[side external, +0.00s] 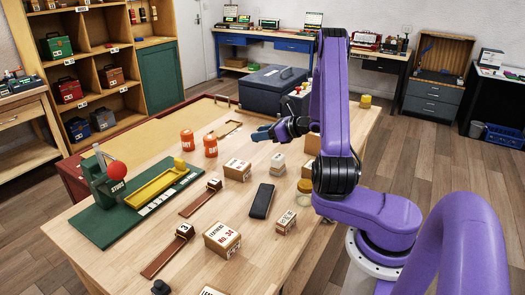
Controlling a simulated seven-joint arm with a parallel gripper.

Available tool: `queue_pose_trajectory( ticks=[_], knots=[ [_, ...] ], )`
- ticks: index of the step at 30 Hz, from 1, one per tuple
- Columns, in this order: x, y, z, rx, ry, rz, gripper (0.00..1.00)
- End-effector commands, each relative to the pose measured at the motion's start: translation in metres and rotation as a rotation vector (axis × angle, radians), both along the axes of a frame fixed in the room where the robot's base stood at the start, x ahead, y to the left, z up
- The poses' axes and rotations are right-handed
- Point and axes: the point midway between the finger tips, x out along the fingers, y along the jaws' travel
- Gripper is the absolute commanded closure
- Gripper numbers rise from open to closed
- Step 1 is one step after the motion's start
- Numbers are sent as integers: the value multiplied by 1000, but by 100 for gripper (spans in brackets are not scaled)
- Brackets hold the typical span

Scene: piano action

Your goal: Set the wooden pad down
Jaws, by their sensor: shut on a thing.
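My gripper (263,134) is in the side external view, above the far middle of the wooden table (140,215). It points left and its dark blue-grey fingers are shut. The wooden pad between them is too small and too hidden to make out clearly. A shallow wooden tray (229,130) lies on the table just left of the fingertips. I cannot tell the exact height of the fingers above the table.
A green base (110,222) with a yellow tray (160,184) and a red ball (117,170) stands at left. Two orange canisters (187,140) (210,145), labelled boxes (222,239) (237,169) and a dark block (262,201) stand nearer. Bare wood lies between them.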

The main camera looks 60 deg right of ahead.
Motion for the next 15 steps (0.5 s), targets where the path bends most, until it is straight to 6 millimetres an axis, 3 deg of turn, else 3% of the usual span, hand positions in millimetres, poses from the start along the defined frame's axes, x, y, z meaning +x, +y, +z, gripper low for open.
queue_pose_trajectory(
  ticks=[1,6,15],
  knots=[
    [-6,-18,-9,5,0,-19,83],
    [-22,-59,-30,5,-4,-59,83],
    [-31,-89,-48,1,-8,-84,83]
  ],
)
